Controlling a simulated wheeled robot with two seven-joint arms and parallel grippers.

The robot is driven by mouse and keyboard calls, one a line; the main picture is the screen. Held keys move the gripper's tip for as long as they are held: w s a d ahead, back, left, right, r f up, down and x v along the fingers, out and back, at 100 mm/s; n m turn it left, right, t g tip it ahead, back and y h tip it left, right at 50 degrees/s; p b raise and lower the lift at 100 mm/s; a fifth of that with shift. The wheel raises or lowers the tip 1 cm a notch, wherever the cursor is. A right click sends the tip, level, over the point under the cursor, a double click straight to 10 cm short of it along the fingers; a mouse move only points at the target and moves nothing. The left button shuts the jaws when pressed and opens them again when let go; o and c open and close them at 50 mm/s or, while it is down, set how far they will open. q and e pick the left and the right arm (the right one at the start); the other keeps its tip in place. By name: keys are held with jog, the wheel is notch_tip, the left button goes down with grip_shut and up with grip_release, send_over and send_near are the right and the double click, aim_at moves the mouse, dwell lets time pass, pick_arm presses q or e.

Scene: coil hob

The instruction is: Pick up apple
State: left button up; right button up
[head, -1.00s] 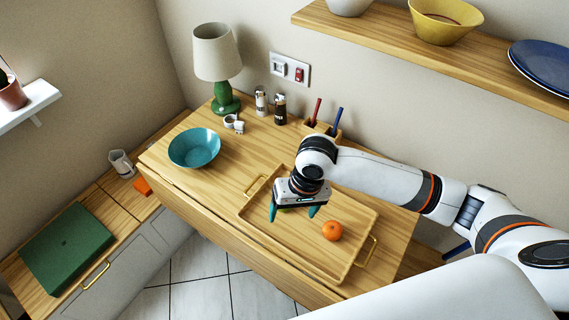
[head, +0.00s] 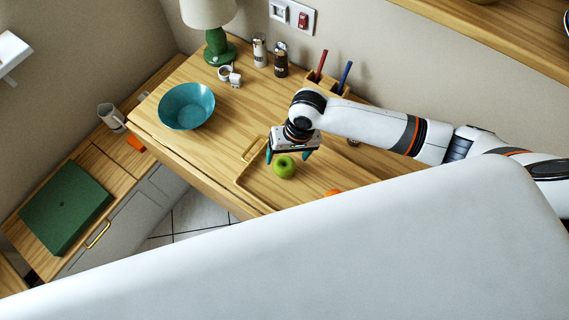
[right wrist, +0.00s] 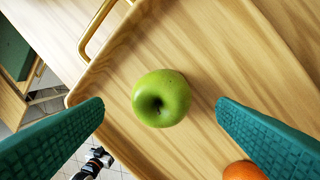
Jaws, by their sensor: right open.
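A green apple (head: 284,166) sits on the wooden tray (head: 244,178), near the tray's left end. In the right wrist view the apple (right wrist: 161,98) lies between my two teal fingers, with clear space on both sides. My right gripper (head: 288,156) is open and empty above the tray, just behind and over the apple in the head view. In the right wrist view the right gripper's fingers (right wrist: 160,118) are spread wide.
An orange (right wrist: 243,171) lies on the tray near the right finger; its top (head: 333,192) barely shows in the head view. A teal bowl (head: 187,106), a lamp (head: 217,45) and shakers (head: 260,50) stand left and behind. A white part of mine hides the front.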

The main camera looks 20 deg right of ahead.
aim_at(286, 162)
jog(key=f, duration=0.4)
jog(key=shift+a+f, duration=0.15)
jog(key=shift+a, duration=0.2)
jog(key=c, duration=1.1)
